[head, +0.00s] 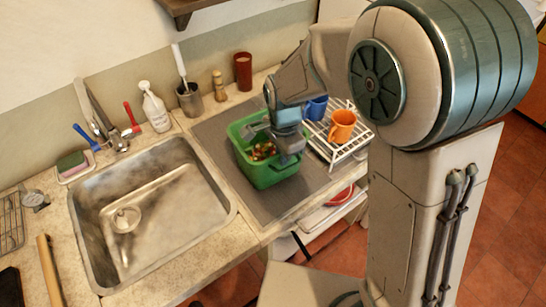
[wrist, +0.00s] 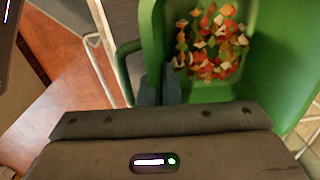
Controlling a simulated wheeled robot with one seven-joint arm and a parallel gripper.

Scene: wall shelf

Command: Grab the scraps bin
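The scraps bin (head: 250,172) is a green open tub with colourful food scraps inside. It stands upright on the grey mat right of the sink. In the wrist view the bin (wrist: 275,50) fills the upper right, with a green handle loop (wrist: 122,65) on its left side. My gripper (wrist: 162,85) is at the bin's left wall in that view. Its two dark fingers are close together, one on each side of the wall, and look closed on it. In the head view my gripper (head: 288,143) reaches down over the bin's right side, and its fingertips are hard to make out.
A white wire rack (head: 335,151) with an orange mug (head: 342,126) and a blue mug (head: 316,107) stands close right of the bin. The metal sink (head: 150,205) is to the left. A utensil pot (head: 190,101) and a dark red cup (head: 243,71) stand behind.

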